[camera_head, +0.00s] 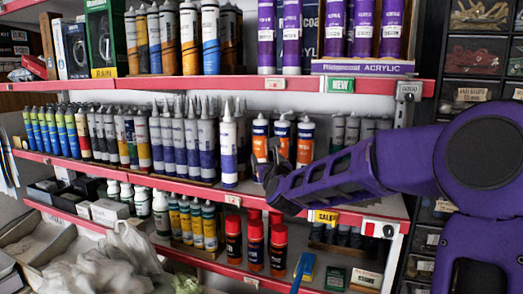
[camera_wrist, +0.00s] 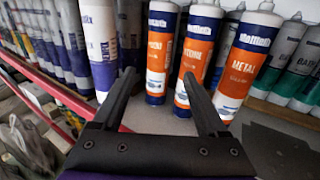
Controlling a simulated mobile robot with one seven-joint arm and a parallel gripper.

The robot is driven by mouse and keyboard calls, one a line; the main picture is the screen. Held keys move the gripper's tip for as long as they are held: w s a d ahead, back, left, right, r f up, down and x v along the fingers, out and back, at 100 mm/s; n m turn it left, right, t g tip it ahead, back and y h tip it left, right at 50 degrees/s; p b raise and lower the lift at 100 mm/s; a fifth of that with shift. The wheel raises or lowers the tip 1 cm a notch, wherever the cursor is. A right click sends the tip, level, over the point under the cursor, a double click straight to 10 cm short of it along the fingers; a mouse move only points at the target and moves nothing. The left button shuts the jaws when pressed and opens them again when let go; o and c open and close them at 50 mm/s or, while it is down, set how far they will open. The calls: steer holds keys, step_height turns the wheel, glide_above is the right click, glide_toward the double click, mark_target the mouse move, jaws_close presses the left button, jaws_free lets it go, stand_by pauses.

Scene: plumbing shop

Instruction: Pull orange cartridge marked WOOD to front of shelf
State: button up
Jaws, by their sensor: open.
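Three orange, white and blue cartridges stand upright side by side on the middle shelf. The left one (camera_wrist: 160,50) has orange lettering too blurred to read surely; it also shows in the head view (camera_head: 260,138). The middle one (camera_wrist: 198,48) seems to read STONE. The right one (camera_wrist: 248,60) reads METAL. My gripper (camera_wrist: 158,75) is open and empty, in front of the left cartridge. One finger points to that cartridge's left side, the other toward the gap before the middle one. In the head view my gripper (camera_head: 273,158) hides the middle cartridge's lower part.
A white and blue cartridge (camera_head: 228,150) stands close on the left, nearer the shelf front. Grey and green cartridges (camera_wrist: 300,60) stand to the right. The red shelf edge (camera_head: 190,187) runs in front. Red-capped cans (camera_head: 255,245) stand on the shelf below.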

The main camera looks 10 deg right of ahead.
mark_target(261, 148)
steer(key=w+p, duration=0.2)
steer(key=w, duration=1.1)
steer(key=shift+d, duration=0.1)
steer(key=shift+c, duration=0.3)
jaws_close()
